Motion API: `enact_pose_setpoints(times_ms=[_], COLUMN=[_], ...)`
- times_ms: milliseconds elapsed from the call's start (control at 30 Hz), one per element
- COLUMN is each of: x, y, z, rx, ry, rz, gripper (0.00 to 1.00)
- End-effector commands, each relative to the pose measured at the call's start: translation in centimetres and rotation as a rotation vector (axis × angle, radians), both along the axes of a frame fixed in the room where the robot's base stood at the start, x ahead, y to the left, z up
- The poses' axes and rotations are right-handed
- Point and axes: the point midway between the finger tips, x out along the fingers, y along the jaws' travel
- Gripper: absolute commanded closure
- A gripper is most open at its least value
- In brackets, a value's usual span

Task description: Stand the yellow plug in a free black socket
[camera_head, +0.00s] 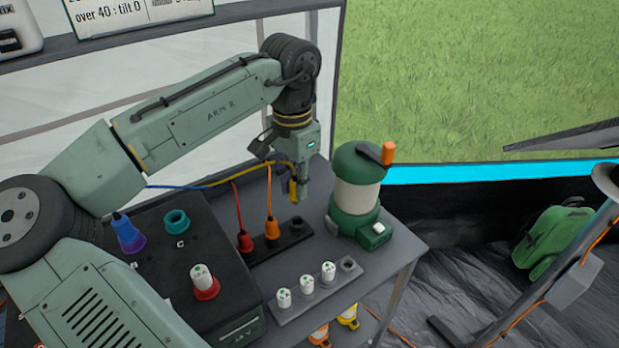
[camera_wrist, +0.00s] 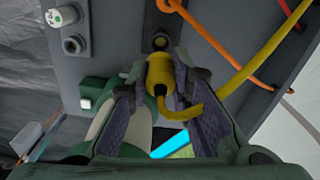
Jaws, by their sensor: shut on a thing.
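The yellow plug (camera_head: 293,191) is between the fingers of my gripper (camera_head: 299,190), which is shut on it. Its yellow cord trails to the left in the head view. In the wrist view the plug (camera_wrist: 160,72) points at a dark round socket (camera_wrist: 160,43) just beyond it. The black socket strip (camera_head: 262,256) on the table bears a red plug (camera_head: 245,241) and an orange plug (camera_head: 271,228). The free black socket (camera_head: 297,225) is at its right end. The yellow plug appears above this socket and apart from it.
A green and cream canister (camera_head: 357,190) with an orange knob stands close right of my gripper. A grey strip (camera_head: 312,299) with several white pieces lies in front. A black box (camera_head: 180,262) stands at left. Orange (camera_head: 270,190) and red cords rise beside the strip.

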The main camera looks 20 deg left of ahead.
Motion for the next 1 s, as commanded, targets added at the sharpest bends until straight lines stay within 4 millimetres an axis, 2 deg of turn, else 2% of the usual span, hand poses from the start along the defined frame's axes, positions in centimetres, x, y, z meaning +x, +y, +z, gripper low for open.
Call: enact_pose_setpoints(times_ms=[267,600,1000], x=[0.0,0.0,0.0], y=[0.1,0.1,0.1], z=[-1.3,-4.0,-4.3], rx=[0.002,0.002,0.001], ry=[-0.001,-0.001,0.000], rz=[0.003,0.003,0.002], gripper=[1.00,1.00,1.00])
